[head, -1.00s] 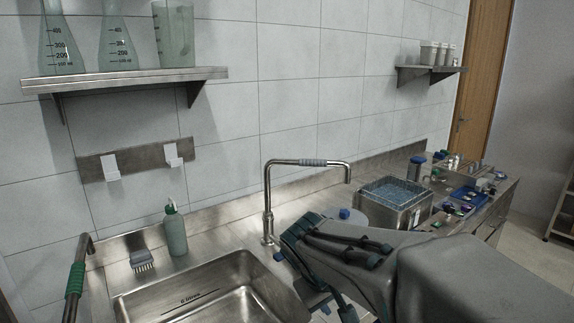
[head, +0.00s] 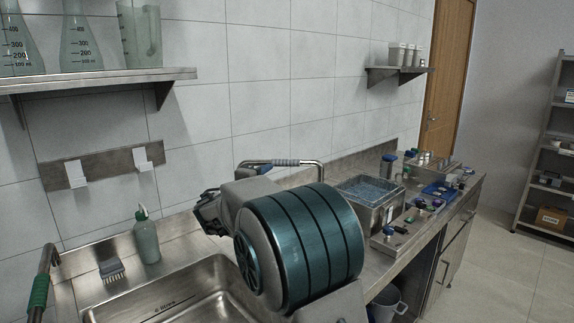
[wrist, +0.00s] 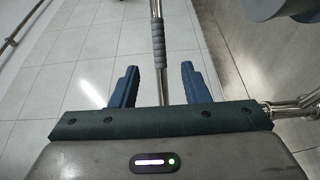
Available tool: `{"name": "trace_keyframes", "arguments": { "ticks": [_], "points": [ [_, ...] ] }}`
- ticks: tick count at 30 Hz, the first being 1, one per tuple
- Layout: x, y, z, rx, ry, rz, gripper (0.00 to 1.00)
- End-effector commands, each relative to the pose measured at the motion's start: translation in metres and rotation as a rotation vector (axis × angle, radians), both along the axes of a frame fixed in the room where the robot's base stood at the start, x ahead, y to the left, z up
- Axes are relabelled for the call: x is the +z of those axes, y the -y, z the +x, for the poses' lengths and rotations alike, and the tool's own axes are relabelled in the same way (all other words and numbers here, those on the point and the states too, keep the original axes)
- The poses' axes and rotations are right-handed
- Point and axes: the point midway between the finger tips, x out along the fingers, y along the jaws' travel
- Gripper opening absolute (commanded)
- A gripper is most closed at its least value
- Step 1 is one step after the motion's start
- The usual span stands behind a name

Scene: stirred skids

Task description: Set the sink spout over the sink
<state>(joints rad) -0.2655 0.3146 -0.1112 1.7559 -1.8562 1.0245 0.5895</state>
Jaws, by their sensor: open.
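The sink spout (head: 285,162) is a chrome pipe with a grey ribbed sleeve. In the head view its top runs to the right, away from the sink basin (head: 190,281), over the counter. My arm hides its base and upright. In the wrist view the spout's pipe and ribbed sleeve (wrist: 158,45) lie between the two blue fingers of my gripper (wrist: 160,70). The fingers are open, with a gap on each side of the pipe. In the head view my arm covers most of my gripper.
A green soap bottle (head: 146,236) and a brush (head: 111,270) stand behind the basin. A green-handled bar (head: 39,292) is at the left. A steel water bath (head: 370,200) and small items (head: 440,190) fill the right counter. A shelf (head: 100,80) with glassware hangs above.

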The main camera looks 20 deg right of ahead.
Motion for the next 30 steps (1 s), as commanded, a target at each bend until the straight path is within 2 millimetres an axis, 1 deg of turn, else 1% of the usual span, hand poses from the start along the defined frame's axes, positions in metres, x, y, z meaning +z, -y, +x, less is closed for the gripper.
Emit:
{"name": "trace_keyframes", "arguments": {
  "ticks": [2, 5, 8, 15, 21, 25, 30],
  "points": [
    [0.001, 0.001, 0.005, 0.004, 0.004, -0.009, 0.42],
    [0.003, 0.009, 0.013, 0.004, 0.005, -0.011, 0.42],
    [0.003, 0.022, 0.024, 0.003, 0.003, -0.011, 0.42],
    [0.004, 0.060, 0.061, 0.002, 0.003, -0.009, 0.42],
    [0.003, 0.084, 0.085, 0.004, 0.003, -0.010, 0.42],
    [0.002, 0.093, 0.094, 0.004, 0.003, -0.009, 0.42],
    [0.001, 0.097, 0.098, 0.005, 0.004, -0.009, 0.42]
  ]
}}
